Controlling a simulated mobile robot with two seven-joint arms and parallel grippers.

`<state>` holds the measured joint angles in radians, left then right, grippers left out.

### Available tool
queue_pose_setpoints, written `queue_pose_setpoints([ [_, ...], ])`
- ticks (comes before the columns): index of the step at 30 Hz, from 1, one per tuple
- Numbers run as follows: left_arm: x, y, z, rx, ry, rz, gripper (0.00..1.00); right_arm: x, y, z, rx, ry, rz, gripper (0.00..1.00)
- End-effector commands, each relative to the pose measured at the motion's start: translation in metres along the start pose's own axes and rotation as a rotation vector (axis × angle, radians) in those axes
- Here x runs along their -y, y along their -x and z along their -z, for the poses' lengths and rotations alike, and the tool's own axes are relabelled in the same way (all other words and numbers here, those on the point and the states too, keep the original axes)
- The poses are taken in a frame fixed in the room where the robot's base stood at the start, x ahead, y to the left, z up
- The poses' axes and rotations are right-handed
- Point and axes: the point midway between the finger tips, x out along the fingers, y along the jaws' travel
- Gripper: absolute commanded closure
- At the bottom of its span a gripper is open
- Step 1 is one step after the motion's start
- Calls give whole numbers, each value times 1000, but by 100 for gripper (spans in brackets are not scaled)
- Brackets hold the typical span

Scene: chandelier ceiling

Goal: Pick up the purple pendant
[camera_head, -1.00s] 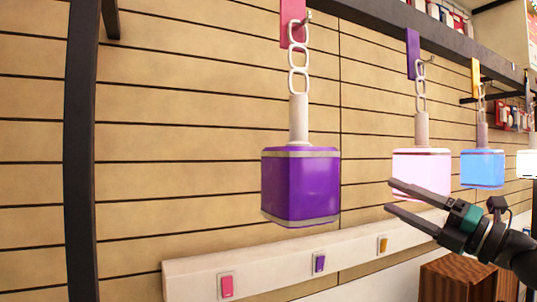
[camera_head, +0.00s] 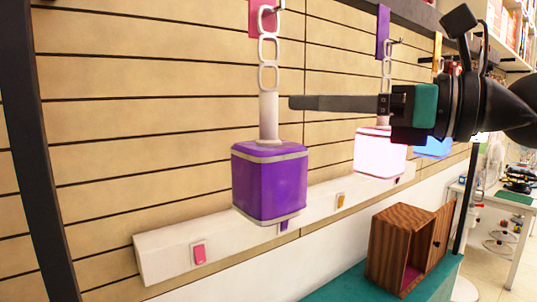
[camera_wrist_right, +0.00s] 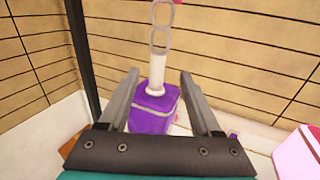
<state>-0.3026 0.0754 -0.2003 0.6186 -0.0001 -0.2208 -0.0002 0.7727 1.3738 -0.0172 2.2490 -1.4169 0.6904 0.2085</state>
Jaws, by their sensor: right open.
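The purple pendant (camera_head: 270,185) is a purple cube with pale trim and a white stem, hanging from a white chain on a hook with a pink tag. My right gripper (camera_head: 292,103) comes in from the right in the head view, its fingers pointing left at the height of the white stem. In the right wrist view the open fingers (camera_wrist_right: 157,82) lie to either side of the stem, with the purple cube (camera_wrist_right: 153,112) beyond and below. I cannot tell whether the fingers touch the stem. My left gripper is not in view.
A pink pendant (camera_head: 380,152) and a blue pendant (camera_head: 433,147) hang farther right, behind my right gripper. A white rail (camera_head: 160,255) with coloured switches runs along the slatted wall. A wooden cabinet (camera_head: 398,245) stands on a green surface at lower right. A dark post (camera_head: 42,170) is at left.

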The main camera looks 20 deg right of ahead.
Motion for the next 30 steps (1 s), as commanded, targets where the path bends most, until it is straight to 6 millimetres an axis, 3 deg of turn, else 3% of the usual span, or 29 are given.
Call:
queue_pose_setpoints([
  [8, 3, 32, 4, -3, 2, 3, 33, -3, -33, -5, 4, -1, -8, 35],
  [20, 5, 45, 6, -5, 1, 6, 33, -2, -60, -1, 1, -2, -3, 35],
  [30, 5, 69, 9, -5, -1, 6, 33, -4, -100, 0, 3, -4, -5, 35],
])
